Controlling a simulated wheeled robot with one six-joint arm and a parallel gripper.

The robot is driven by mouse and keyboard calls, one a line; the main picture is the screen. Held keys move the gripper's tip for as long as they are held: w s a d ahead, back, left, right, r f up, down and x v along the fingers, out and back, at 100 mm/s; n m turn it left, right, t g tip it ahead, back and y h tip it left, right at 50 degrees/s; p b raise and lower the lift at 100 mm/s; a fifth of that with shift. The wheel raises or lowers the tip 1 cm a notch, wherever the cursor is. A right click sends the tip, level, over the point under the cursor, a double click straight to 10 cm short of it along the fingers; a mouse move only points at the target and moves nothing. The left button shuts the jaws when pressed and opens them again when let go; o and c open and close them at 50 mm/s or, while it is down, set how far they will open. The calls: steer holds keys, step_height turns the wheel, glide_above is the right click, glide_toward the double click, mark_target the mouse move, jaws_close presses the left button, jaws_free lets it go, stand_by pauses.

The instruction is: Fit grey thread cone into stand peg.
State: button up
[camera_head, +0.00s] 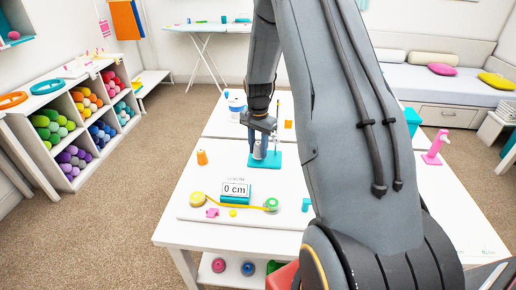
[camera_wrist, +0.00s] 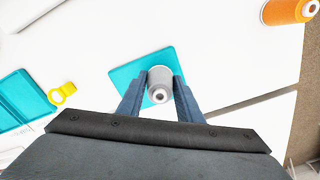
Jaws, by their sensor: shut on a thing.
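The grey thread cone (camera_wrist: 160,78) is between the fingers of my gripper (camera_wrist: 158,100), seen end-on with its top hole towards the camera. In the head view my gripper (camera_head: 260,128) is shut on the cone (camera_head: 258,148), which looks roughly upright over the teal base of the stand (camera_head: 291,160). The base also shows around the cone in the wrist view (camera_wrist: 126,78). A thin upright rod (camera_head: 277,118) rises from the stand just right of the cone. I cannot tell whether a peg is inside the cone or whether the cone touches the base.
An orange cone (camera_head: 202,157) stands left of the stand on the white table (camera_head: 175,228). A white and blue cup (camera_head: 237,104) stands behind. A pink item (camera_head: 435,147) is at right.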

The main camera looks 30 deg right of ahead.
steer(key=shift+f, duration=0.6)
steer(key=o, duration=1.1)
steer(key=shift+r+b, duration=0.1)
steer(key=shift+b, duration=0.2)
steer(key=shift+r+b, duration=1.05)
steer(key=shift+r, duration=2.8)
steer(key=shift+a, duration=0.1)
steer(key=s+a+r+n, duration=0.2)
steer(key=s+a+n, duration=0.4)
steer(key=s, duration=0.5)
steer(key=s+a+r+n+t, duration=0.1)
steer(key=s+a+r+n, duration=0.1)
steer(key=s+a+n, duration=0.4)
steer(key=s+a, duration=0.5)
steer(key=shift+s+r+n, duration=0.25)
steer(key=shift+s+n, duration=0.1)
steer(key=shift+n, duration=0.05)
